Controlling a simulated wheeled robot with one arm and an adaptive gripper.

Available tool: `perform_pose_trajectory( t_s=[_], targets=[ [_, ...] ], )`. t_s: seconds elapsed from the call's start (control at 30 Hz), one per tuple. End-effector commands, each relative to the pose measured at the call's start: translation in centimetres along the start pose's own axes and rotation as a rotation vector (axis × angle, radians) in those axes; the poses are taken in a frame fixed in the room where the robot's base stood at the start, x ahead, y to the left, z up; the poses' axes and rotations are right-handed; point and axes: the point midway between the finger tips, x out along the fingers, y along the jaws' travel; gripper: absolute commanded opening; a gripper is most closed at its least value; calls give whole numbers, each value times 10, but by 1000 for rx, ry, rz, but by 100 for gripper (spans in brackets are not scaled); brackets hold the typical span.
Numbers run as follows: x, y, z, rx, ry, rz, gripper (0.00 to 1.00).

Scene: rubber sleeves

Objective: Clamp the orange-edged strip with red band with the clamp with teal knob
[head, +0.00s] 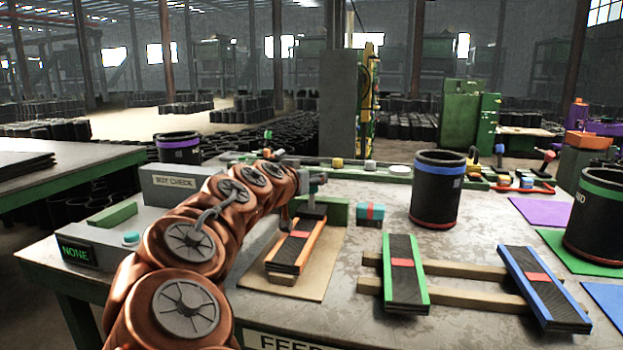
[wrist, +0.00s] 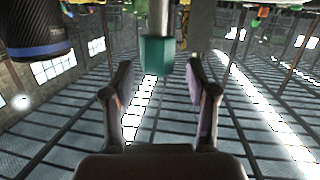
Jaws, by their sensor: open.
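The orange-edged strip with a red band (head: 296,246) lies on a tan board on the bench in the head view, its far end by a green block (head: 334,211). A dark clamp part stands over that far end, but I cannot tell whether it touches the strip. In the wrist view the teal knob (wrist: 157,57) on a grey shaft shows between the fingers of my open gripper (wrist: 160,64), with gaps on both sides. In the head view my gripper (head: 314,183) is above the far end of the strip, partly hidden by my arm.
A teal block with a red stripe (head: 370,213) is right of the green block. A green-edged strip (head: 405,275) and a blue-edged strip (head: 542,288) lie across wooden rails (head: 460,299). A black sleeve with a red base (head: 437,190) stands behind them.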

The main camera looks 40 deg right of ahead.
Motion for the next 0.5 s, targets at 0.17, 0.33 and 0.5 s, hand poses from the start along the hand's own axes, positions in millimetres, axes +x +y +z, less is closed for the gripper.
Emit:
perform_pose_trajectory(
  t_s=[0.17,0.33,0.5],
  targets=[
    [-29,-1,0,0,1,-3,58],
    [-57,0,0,2,2,-3,58],
    [-80,0,0,-1,0,-2,58]
  ],
)
